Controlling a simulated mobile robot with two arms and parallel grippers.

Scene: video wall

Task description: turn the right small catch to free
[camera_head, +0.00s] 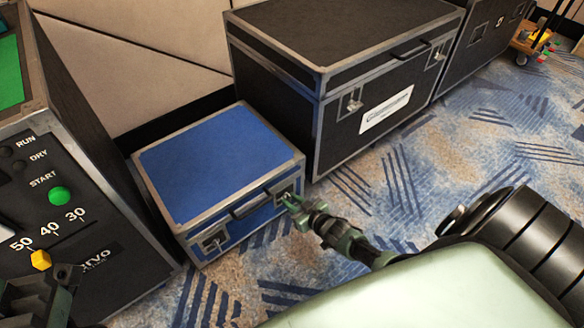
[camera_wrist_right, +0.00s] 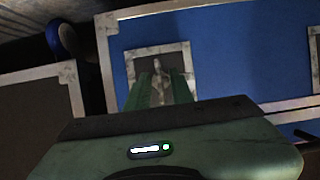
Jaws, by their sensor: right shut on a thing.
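The small blue case (camera_head: 215,165) with metal edges stands on the carpet, its lid down. Its right small catch (camera_head: 286,194) is on the front face, right of the handle (camera_head: 250,204). My right gripper (camera_head: 293,203) is at this catch. In the right wrist view the catch (camera_wrist_right: 154,62) sits in a metal-framed recess, and the green fingers of my right gripper (camera_wrist_right: 159,82) are shut on it, partly hiding it. The left small catch (camera_head: 214,240) is left of the handle, with nothing at it. Part of my left gripper (camera_head: 38,295) shows at the lower left; its fingers are unclear.
A large black case (camera_head: 345,80) stands behind and right of the blue case. A dark machine with a green button (camera_head: 60,195) and a yellow knob (camera_head: 40,260) stands at the left. Patterned carpet (camera_head: 440,160) is free at the right. A small trolley (camera_head: 535,40) is far right.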

